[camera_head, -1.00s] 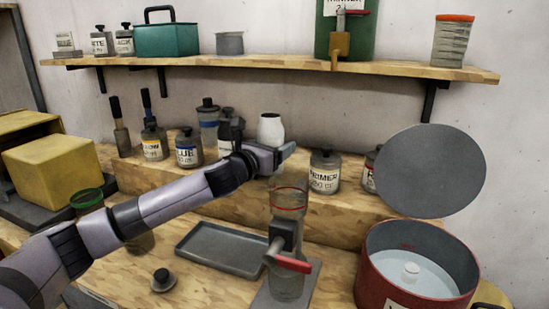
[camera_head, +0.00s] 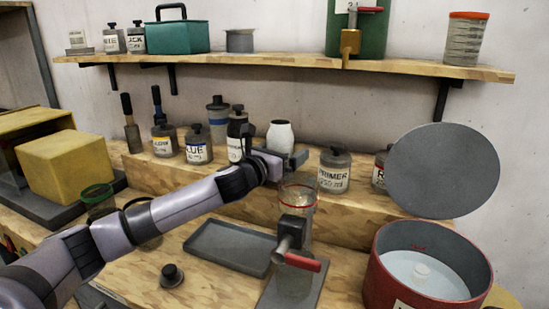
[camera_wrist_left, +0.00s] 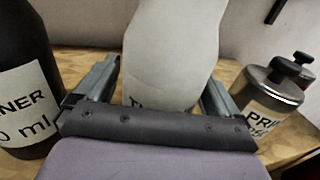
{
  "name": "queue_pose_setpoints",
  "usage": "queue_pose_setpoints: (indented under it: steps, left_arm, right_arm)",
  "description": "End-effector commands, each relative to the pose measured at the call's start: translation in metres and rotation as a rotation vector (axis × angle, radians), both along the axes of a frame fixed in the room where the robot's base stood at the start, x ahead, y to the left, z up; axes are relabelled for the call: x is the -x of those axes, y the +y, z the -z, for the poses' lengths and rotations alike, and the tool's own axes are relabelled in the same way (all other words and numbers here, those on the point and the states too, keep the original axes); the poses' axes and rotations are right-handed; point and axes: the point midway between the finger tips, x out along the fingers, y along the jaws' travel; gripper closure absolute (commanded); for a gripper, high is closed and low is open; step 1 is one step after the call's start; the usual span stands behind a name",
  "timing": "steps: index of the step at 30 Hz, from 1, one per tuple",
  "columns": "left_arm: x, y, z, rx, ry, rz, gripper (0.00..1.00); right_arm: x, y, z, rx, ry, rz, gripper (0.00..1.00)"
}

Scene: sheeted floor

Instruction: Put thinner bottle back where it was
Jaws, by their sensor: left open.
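The white bottle (camera_head: 280,138) stands upright on the raised wooden step at the back of the bench. In the left wrist view the white bottle (camera_wrist_left: 172,50) fills the middle, with the first letters of its label, starting with T, just showing above my gripper; the rest is hidden. My left gripper (camera_head: 287,160) is at the bottle's lower part. Its jaws are open, with one finger on each side of the bottle, as the left wrist view shows (camera_wrist_left: 160,88). My right gripper is not in view.
A dark bottle (camera_wrist_left: 25,85), its label partly cut off, stands close to the left finger. The primer jar (camera_head: 335,170) stands close on the right. In front are a clear cup with a red rim (camera_head: 298,190), a grey tray (camera_head: 228,247) and a red pot (camera_head: 375,280) with a raised lid.

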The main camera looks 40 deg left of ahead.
Motion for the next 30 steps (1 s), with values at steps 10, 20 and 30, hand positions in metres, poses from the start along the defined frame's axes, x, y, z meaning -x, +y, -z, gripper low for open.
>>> queue_pose_setpoints:
  steps: [10, 20, 30]
  left_arm:
    - [0.041, 0.0, 0.003, -0.005, 0.002, 0.0, 0.04]
    - [0.093, -0.002, 0.003, -0.008, 0.003, 0.002, 0.04]
    - [0.117, -0.002, 0.001, -0.003, 0.001, -0.001, 0.04]
  right_arm:
    - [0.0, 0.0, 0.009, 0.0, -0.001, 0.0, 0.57]
    - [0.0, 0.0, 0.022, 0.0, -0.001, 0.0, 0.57]
    - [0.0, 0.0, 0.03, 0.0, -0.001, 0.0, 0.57]
